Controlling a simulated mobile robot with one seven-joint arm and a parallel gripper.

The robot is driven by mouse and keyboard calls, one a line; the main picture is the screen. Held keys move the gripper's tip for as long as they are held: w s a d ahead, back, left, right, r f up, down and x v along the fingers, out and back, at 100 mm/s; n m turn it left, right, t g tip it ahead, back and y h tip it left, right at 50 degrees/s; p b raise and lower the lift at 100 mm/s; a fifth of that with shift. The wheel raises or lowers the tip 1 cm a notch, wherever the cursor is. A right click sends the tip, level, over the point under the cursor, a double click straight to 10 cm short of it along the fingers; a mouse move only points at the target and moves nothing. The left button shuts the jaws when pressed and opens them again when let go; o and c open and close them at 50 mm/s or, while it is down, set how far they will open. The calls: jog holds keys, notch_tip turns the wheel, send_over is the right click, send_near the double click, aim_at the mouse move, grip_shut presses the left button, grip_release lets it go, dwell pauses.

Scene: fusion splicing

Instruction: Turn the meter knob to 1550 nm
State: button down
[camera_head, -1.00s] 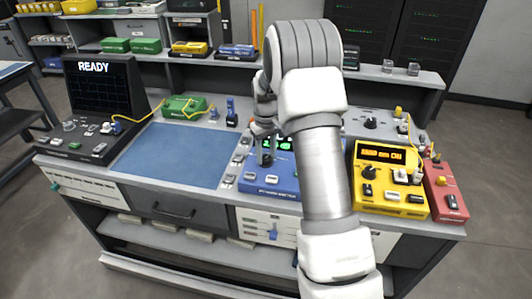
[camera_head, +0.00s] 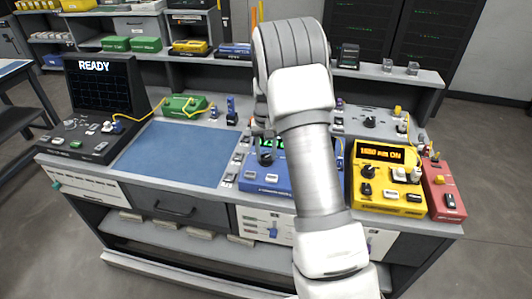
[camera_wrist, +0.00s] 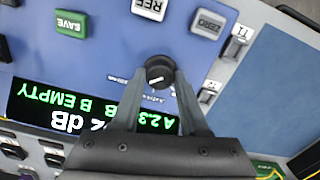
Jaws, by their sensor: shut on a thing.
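The blue meter (camera_head: 265,182) stands at the middle of the bench, partly hidden behind my arm. Its black knob (camera_wrist: 160,72) lies between the fingertips of my gripper (camera_wrist: 160,78) in the wrist view, and the fingers are shut on it. A white mark shows on the knob top; the small print around it is too blurred to read. The green display (camera_wrist: 90,115) appears upside down in the wrist view, with "dB" and "B EMPTY" legible and part hidden by my gripper.
A green SAVE button (camera_wrist: 71,24), a REF button (camera_wrist: 150,8) and a grey ZERO button (camera_wrist: 208,23) surround the knob. A yellow unit (camera_head: 388,180) and a red unit (camera_head: 443,190) stand to the right. A blue mat (camera_head: 180,153) lies clear to the left.

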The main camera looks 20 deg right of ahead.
aim_at(266, 157)
jog(key=shift+c, duration=2.1)
grip_release()
notch_tip(266, 157, up, 17)
jog(key=p, duration=0.2)
jog(key=shift+r, duration=0.2)
